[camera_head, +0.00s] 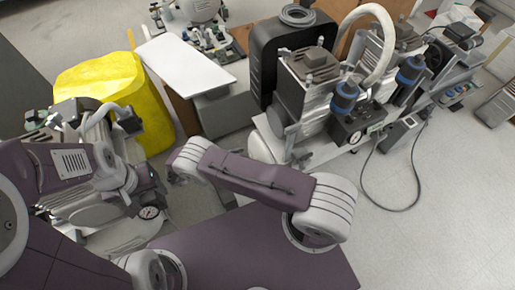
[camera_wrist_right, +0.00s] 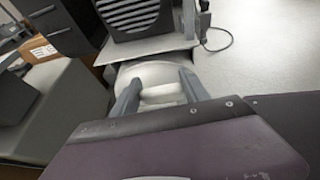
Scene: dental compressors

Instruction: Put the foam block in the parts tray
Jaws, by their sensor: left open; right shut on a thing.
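My right gripper (camera_wrist_right: 160,93) shows in the right wrist view with a grey finger on each side of a pale block, which I take to be the foam block (camera_wrist_right: 163,94). It is shut on that block. A white rounded tank lies behind it, so the block's outline is hard to make out. In the head view my purple right forearm hides the block. My left gripper (camera_head: 148,188) is at the left of the head view, open, its fingers hard to tell from the machinery around it. I cannot pick out the parts tray with certainty.
A white panel (camera_head: 185,65) lies beside a dark surface with small parts (camera_head: 210,43). A yellow bin (camera_head: 100,82) is at left. A cable loops over open floor (camera_head: 440,205) at right.

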